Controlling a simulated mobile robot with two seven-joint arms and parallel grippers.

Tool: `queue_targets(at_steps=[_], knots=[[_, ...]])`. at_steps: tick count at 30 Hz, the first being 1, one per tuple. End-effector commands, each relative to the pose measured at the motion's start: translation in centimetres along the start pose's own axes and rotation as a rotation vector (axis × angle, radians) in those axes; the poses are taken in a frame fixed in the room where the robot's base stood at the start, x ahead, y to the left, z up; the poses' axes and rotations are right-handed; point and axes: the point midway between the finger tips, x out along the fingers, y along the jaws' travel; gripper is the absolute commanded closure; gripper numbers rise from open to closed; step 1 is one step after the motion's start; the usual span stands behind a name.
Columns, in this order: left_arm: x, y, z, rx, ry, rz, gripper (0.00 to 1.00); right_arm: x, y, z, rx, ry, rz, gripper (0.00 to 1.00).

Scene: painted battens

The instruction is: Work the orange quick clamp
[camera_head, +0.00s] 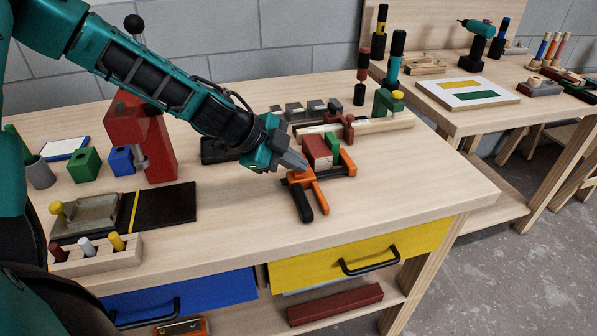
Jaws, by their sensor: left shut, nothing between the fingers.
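The orange quick clamp (320,184) lies on the wooden workbench near its right front part. My right gripper is not in view.
A dark red clamp (341,122) on a batten and a green clamp (386,103) lie behind. A black mat (165,204) and peg block (95,254) lie at front left. Bare benchtop (420,170) is to the right.

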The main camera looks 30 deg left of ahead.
Motion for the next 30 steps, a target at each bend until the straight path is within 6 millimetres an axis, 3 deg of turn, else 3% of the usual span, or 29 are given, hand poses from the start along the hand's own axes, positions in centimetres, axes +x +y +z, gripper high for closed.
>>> queue_targets(at_steps=[15,30], knots=[[0.1,0.2,0.1,0.0,0.0,0.001,1.0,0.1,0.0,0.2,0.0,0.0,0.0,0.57],[-1.1,-0.8,-0.8,0.0,0.0,0.001,1.0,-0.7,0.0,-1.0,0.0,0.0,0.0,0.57]])
